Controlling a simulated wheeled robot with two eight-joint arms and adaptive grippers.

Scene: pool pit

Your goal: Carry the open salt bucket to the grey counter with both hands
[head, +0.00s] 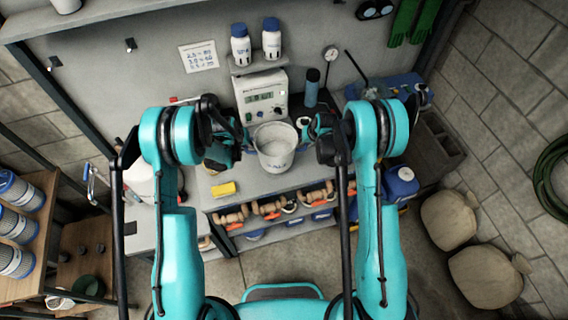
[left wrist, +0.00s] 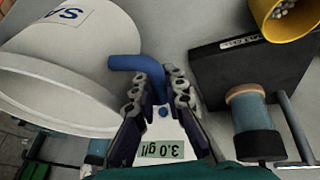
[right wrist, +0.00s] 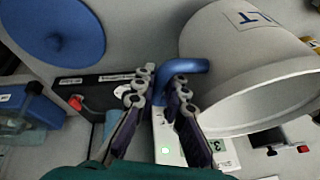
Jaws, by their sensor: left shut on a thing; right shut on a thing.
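The open white salt bucket (head: 276,161) is between my two grippers in the head view, pale inside, with blue lettering on its front. It appears over the grey counter (head: 262,184); I cannot tell whether it touches it. My left gripper (head: 243,143) is shut on a blue side handle, clear in the left wrist view (left wrist: 125,62), beside the bucket wall (left wrist: 60,60). My right gripper (head: 309,135) is shut on the other blue handle, seen in the right wrist view (right wrist: 186,66), with the bucket (right wrist: 245,60) to the right. The bucket looks about upright.
A white meter (head: 262,96) stands behind the bucket, with two white bottles (head: 256,44) on a shelf above. A yellow block (head: 223,190) lies on the counter, front left. A dark blue bottle (head: 312,86) stands at right. A shelf below holds several items.

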